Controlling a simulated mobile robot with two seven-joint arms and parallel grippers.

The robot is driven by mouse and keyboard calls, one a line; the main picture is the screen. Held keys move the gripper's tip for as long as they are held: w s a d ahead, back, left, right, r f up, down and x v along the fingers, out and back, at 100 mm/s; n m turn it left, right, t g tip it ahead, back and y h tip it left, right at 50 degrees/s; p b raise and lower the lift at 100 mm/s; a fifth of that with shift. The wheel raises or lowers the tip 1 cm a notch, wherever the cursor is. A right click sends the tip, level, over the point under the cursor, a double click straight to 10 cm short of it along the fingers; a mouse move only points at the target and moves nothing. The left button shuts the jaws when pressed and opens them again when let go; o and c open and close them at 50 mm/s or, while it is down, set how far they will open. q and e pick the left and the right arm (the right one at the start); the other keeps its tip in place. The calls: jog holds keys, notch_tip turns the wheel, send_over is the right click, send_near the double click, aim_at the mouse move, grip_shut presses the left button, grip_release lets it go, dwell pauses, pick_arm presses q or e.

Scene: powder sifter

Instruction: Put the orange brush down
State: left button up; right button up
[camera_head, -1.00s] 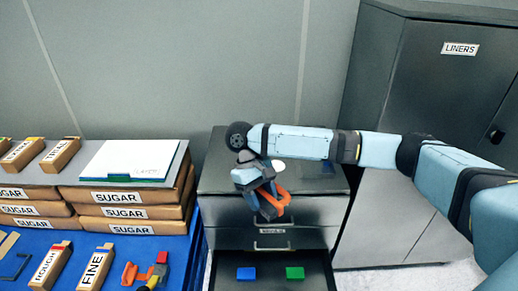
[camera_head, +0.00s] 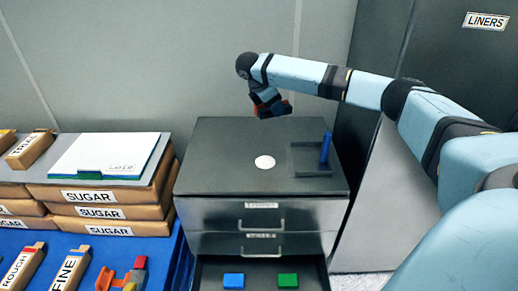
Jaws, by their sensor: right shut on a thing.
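My right gripper (camera_head: 270,108) is shut on the orange brush (camera_head: 287,106). Only a small orange part of the brush shows; the gripper hides the rest. In the head view the gripper appears raised above the back of the grey drawer cabinet (camera_head: 215,150), against the wall. The cabinet's top carries a round white disc (camera_head: 264,162) and, at the right, a dark square outline (camera_head: 300,172) with an upright blue piece (camera_head: 326,148). My left gripper is not in view.
The cabinet's bottom drawer (camera_head: 210,275) is open and holds a blue block (camera_head: 233,281) and a green block (camera_head: 287,281). The cabinet top's left side is clear.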

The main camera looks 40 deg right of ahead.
send_over(277, 160)
jog(key=a, duration=0.2)
jog(key=f, duration=1.4)
jog(key=shift+w+d+f, duration=0.1)
jog(key=shift+w+f, duration=0.25)
jog(key=shift+f, duration=0.05)
notch_tip(277, 160, down, 5)
jog(key=o, duration=1)
jog(key=shift+c, duration=0.2)
